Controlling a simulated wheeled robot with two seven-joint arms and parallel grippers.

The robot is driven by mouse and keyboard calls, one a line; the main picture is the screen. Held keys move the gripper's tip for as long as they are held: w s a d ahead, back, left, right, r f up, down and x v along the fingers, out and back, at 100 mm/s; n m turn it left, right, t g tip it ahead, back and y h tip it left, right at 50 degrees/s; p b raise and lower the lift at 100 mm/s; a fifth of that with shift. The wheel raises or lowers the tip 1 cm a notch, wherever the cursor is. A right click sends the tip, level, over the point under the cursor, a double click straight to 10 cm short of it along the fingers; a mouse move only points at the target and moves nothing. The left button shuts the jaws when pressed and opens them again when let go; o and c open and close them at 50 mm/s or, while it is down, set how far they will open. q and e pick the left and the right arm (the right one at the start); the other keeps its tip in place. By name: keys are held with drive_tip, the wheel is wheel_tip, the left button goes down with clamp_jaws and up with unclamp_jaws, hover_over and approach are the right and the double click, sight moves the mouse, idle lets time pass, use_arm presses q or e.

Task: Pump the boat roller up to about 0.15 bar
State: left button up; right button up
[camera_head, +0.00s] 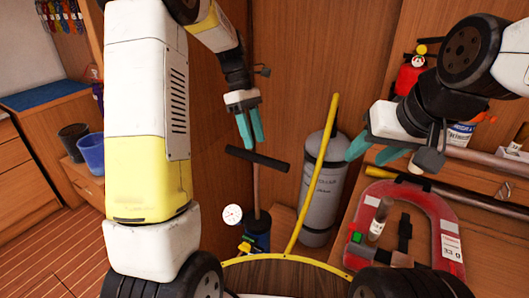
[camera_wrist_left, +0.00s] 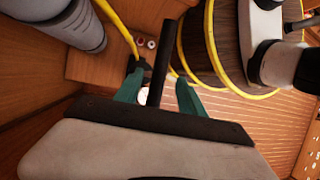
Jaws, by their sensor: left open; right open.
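The hand pump stands upright, with a black T-handle (camera_head: 258,158) raised on a brown shaft (camera_head: 257,189) above its dark blue body (camera_head: 258,235). A white round gauge (camera_head: 232,214) sits beside the body; its reading is too small to tell. My left gripper (camera_head: 254,145) is open, pointing down just above the handle. In the left wrist view the handle (camera_wrist_left: 165,60) passes between its teal fingers; contact cannot be told. A grey upright cylinder (camera_head: 322,188) with lettering, perhaps the boat roller, stands right of the pump. My right gripper (camera_head: 364,160) is open and empty, further right.
A red horseshoe-shaped piece (camera_head: 448,235) and a brown bottle (camera_head: 380,218) lie at the right. Blue (camera_head: 91,153) and black buckets stand at the left.

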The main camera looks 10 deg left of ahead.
sight(260, 159)
use_arm(q)
drive_tip(key=x, duration=0.7)
drive_tip(key=shift+d+f, duration=0.1)
drive_tip(key=shift+f, duration=0.05)
clamp_jaws()
idle(1.2)
